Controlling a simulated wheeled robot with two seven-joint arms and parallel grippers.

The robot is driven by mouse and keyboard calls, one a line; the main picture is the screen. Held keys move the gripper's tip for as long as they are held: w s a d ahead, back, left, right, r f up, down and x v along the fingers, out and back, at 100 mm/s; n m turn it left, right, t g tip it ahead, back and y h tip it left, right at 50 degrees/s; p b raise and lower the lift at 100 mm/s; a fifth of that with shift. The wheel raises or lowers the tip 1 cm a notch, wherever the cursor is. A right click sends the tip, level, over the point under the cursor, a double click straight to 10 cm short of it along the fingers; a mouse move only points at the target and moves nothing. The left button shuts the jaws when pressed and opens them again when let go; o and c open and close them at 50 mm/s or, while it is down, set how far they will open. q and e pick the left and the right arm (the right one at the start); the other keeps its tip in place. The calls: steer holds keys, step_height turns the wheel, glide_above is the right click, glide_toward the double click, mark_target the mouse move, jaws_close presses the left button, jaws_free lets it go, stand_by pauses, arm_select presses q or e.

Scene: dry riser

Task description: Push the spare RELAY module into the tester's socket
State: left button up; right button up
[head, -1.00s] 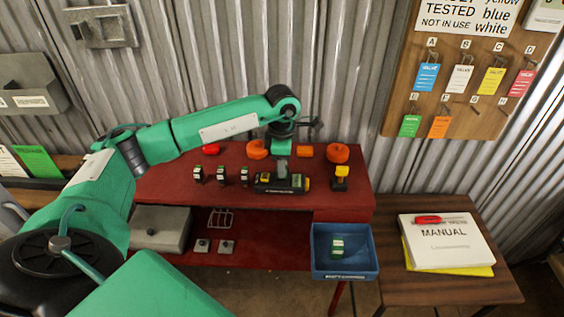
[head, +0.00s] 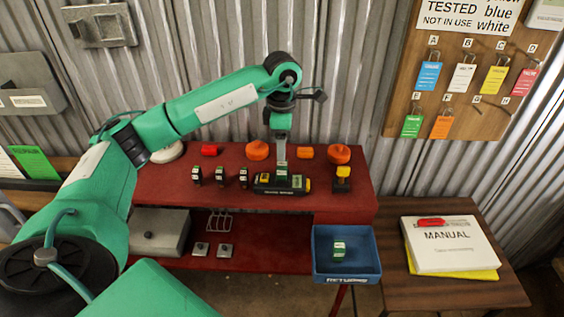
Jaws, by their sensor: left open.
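The tester (head: 265,189) is a dark block with a yellow part, standing on the red bench. My left gripper (head: 281,162) points down just above the tester's middle and is open. A small white and green module (head: 281,169) shows right under the gripper, at the tester; whether it is fully seated in the socket is too small to tell. Three dark modules with white and green tops stand in a row left of the tester: one (head: 196,175), another (head: 220,176) and the nearest (head: 243,178). My right gripper is out of view.
A green and white module (head: 339,249) lies in the blue returns bin (head: 325,263) at the bench's front right. A yellow-topped device (head: 343,178) stands right of the tester. Orange knobs (head: 258,150) and a red item (head: 209,150) line the back. A manual (head: 450,243) lies on the side table.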

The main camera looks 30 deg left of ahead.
mark_target(282, 164)
arm_select(q)
steer(key=shift+r+b, duration=0.4)
steer(key=shift+r, duration=2.05)
